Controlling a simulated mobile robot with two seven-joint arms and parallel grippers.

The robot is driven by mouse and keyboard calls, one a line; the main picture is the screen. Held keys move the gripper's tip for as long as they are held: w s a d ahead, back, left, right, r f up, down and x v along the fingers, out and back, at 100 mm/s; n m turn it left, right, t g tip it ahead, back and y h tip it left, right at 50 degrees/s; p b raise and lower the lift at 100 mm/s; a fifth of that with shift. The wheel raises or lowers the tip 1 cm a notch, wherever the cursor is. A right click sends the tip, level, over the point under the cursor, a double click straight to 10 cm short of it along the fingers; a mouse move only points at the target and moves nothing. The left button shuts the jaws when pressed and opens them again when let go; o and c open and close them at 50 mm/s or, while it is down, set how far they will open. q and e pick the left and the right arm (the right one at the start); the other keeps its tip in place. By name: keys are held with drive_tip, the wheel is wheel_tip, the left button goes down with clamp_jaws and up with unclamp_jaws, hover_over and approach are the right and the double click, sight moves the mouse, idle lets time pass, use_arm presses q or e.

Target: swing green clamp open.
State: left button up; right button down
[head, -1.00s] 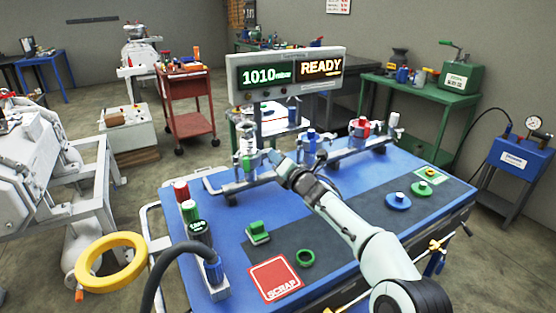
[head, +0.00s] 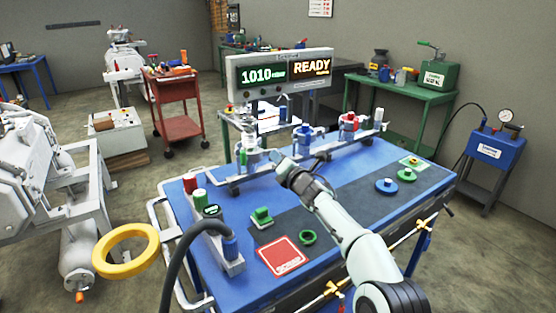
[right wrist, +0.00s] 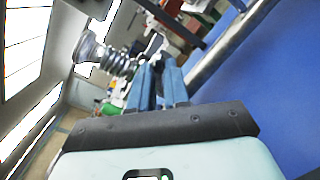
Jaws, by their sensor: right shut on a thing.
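The leftmost metal fitting (head: 253,157) stands on the rail at the back left of the blue table (head: 345,165). A small green part (head: 242,156), apparently the green clamp, shows at its left side. My right gripper (head: 277,158) reaches in from the lower right, close to this fitting's right side. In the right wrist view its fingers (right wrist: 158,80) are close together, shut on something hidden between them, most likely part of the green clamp. A ribbed metal fitting (right wrist: 95,52) and a green patch (right wrist: 108,108) show left of the fingers. My left gripper is out of view.
Blue-topped (head: 304,134) and red-topped (head: 347,125) fittings stand farther right on the rail.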

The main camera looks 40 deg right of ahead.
drive_tip(key=shift+w+a+r, duration=0.1)
drive_tip(key=shift+a, duration=0.6)
drive_tip(key=c, duration=1.5)
unclamp_jaws()
drive_tip(key=o, duration=0.4)
drive_tip(key=shift+w+a, duration=0.15)
drive_tip(key=shift+w, duration=0.05)
drive_tip(key=shift+o, duration=0.2)
drive_tip(key=shift+s+d, duration=0.1)
drive_tip(key=shift+d, duration=0.1)
